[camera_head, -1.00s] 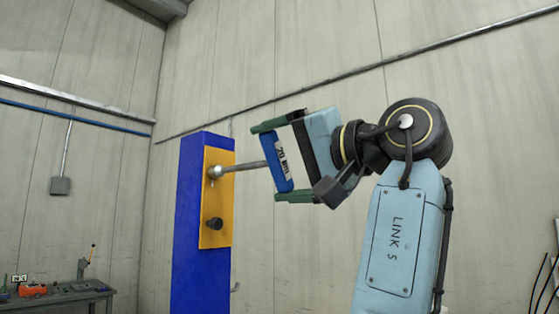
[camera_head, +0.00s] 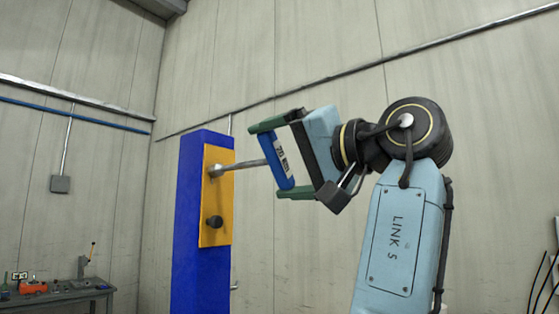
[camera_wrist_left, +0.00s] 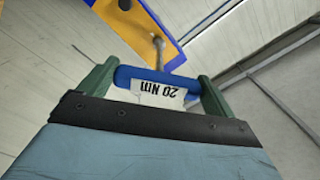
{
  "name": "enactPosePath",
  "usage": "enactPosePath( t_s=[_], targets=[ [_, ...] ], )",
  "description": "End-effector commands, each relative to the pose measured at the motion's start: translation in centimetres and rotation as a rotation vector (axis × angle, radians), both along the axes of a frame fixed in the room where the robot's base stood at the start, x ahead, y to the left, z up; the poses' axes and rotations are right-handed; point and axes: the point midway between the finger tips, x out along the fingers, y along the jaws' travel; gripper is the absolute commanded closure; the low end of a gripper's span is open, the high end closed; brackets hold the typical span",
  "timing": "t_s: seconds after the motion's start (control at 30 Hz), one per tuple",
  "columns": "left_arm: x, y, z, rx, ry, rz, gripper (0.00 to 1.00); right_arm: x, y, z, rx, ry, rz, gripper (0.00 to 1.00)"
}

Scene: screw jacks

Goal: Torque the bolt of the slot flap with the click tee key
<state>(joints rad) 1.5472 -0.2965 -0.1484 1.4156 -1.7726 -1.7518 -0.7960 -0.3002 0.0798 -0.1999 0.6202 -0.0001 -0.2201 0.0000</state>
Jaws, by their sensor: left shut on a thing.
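The click tee key (camera_head: 283,163) has a blue grip with a white "20 Nm" label, and a grey shaft running left from it. My left gripper (camera_head: 272,161) has green fingers shut on the two ends of the grip; the label also shows in the left wrist view (camera_wrist_left: 162,92). The shaft's socket end (camera_head: 215,171) meets the upper part of the yellow slot flap (camera_head: 217,196). The socket hides the bolt there, so I cannot tell how well it is seated. A dark knob (camera_head: 214,222) sticks out lower on the flap. My right gripper is not in view.
The flap is on a tall blue post (camera_head: 187,250). A workbench (camera_head: 60,296) with an orange item (camera_head: 33,287) stands far back left. Dark cables hang at the right edge. The space around the key is clear.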

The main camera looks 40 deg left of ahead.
Motion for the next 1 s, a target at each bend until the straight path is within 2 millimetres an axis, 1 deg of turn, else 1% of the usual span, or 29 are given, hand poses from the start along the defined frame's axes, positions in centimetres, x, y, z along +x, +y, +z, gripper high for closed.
enactPosePath(
  t_s=[0.27,0.63,1.0],
  targets=[
    [0.0,0.0,0.0,-0.008,-0.119,0.000,0.50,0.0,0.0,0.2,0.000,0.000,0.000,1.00],
    [0.0,-0.2,0.0,-0.008,-0.120,0.000,0.50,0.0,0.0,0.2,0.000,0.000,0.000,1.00],
    [-0.1,-1.5,0.0,-0.007,-0.119,-0.001,0.50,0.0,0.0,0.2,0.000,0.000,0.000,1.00]
  ],
)
